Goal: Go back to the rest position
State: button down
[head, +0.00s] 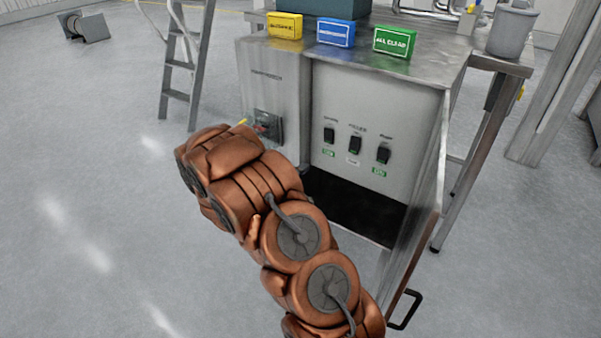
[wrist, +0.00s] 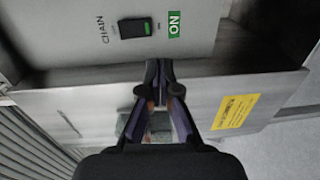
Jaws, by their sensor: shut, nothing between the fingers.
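My gripper (wrist: 160,75) shows in the wrist view with its dark fingers together and nothing between them. Its tips are just below a black rocker switch (wrist: 135,28) marked CHAIN, with a green-lit part and a green ON label (wrist: 174,24) beside it. I cannot tell whether the tips touch the panel. In the head view my copper arm crosses the lower middle in front of the steel cabinet (head: 275,85), and my gripper is hidden. Three black switches (head: 355,144) sit on the cabinet's recessed panel, with green labels below the outer two.
An open cabinet door (head: 425,215) with a black handle (head: 405,310) stands right of my arm. A ladder (head: 178,95) is behind left; a bucket (head: 512,30) is at right.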

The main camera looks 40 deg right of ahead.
jog(key=shift+s+a, duration=0.15)
jog(key=shift+a, duration=0.25)
dwell(0.5)
